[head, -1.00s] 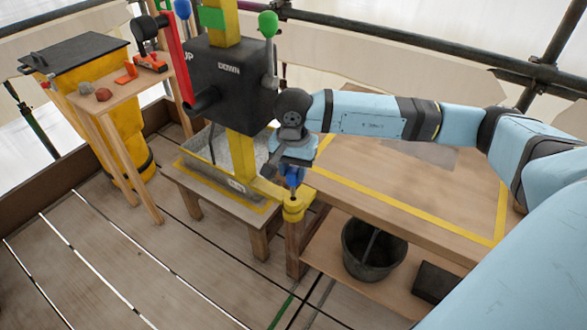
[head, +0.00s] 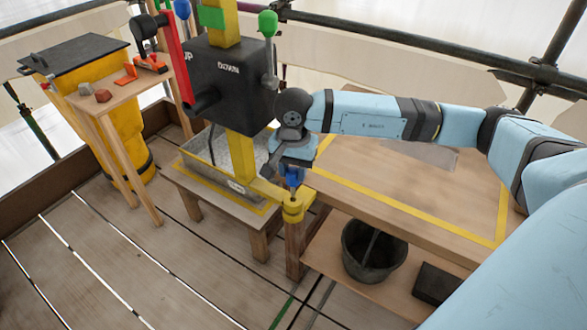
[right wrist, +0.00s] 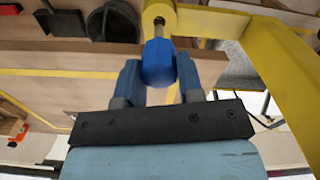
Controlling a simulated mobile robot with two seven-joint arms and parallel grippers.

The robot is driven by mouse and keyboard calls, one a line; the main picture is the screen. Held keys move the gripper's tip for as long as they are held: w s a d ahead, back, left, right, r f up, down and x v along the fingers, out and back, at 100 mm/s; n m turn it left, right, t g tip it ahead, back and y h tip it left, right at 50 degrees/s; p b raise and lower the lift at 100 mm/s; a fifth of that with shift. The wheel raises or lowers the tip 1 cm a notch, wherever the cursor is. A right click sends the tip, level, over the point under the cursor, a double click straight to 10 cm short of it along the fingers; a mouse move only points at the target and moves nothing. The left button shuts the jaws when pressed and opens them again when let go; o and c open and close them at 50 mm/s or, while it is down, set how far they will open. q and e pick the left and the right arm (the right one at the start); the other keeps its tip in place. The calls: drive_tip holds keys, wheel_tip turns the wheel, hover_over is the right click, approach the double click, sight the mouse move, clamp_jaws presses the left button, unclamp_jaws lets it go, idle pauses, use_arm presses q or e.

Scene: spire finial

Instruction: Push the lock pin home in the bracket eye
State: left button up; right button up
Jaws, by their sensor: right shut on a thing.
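The lock pin has a blue head (head: 293,176) and a thin metal shank (right wrist: 159,32). My right gripper (right wrist: 158,74) is shut on the blue head, with one finger on each side of it. The head also shows in the right wrist view (right wrist: 158,60). The yellow bracket eye (head: 297,207) lies just below the pin in the head view. In the right wrist view the shank's tip meets the eye (right wrist: 160,12). A stretch of bare shank shows between head and eye. How deep the tip sits is hard to tell. My left gripper is not in view.
A black box marked UP and DOWN (head: 232,88) stands on the yellow post, close left of my right gripper. A wooden bench (head: 420,190) with a yellow border lies to the right. A dark bucket (head: 372,255) sits on the shelf below. Open deck lies at the lower left.

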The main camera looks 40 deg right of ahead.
sight(295, 196)
idle(0.7)
drive_tip(key=shift+f+b, duration=0.25)
drive_tip(key=shift+b, duration=0.25)
drive_tip(key=shift+f+b, duration=0.5)
drive_tip(key=shift+f, duration=0.05)
drive_tip(key=shift+f+b, duration=1.4)
drive_tip(key=shift+f, duration=0.1)
drive_tip(key=shift+f+b, duration=0.65)
drive_tip(key=shift+f, duration=0.15)
drive_tip(key=shift+s+f+b, duration=0.15)
drive_tip(key=shift+f+b, duration=0.15)
drive_tip(key=shift+b, duration=0.1)
drive_tip(key=shift+r, duration=0.2)
drive_tip(key=shift+w+r+p, duration=0.2)
drive_tip(key=shift+r+p, duration=0.35)
drive_tip(key=shift+r, duration=0.1)
drive_tip(key=shift+r+p, duration=0.9)
drive_tip(key=shift+r, duration=1)
